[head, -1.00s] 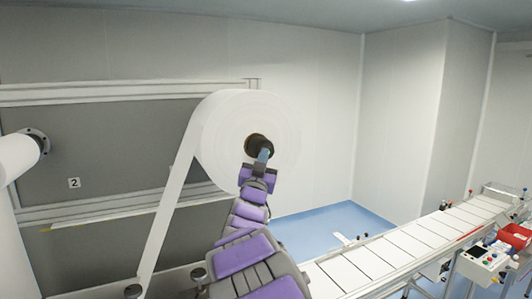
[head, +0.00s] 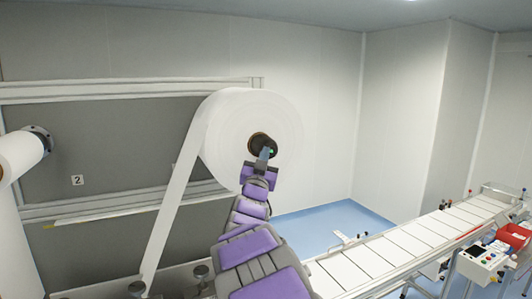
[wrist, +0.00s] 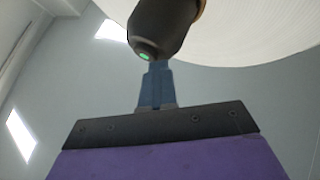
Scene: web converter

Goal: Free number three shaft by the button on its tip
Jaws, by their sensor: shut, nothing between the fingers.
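A large white roll (head: 225,135) sits on a dark shaft (head: 258,142) that sticks out of its core. The same shaft tip (wrist: 163,22) shows close up in the wrist view, with a green button (wrist: 145,57) on its end. The green button also shows in the head view (head: 271,152). My gripper (head: 265,156) is shut and empty right at the shaft tip. In the wrist view its blue fingers (wrist: 158,68) point up just below the tip, beside the button; I cannot tell whether they touch. No number three label is visible.
A "2" plate (head: 77,180) is on the grey panel, near another white roll (head: 20,155) at left. A white web runs down from the large roll. A conveyor (head: 385,255) stretches to the right, with a control box (head: 484,258) and red bin (head: 515,238).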

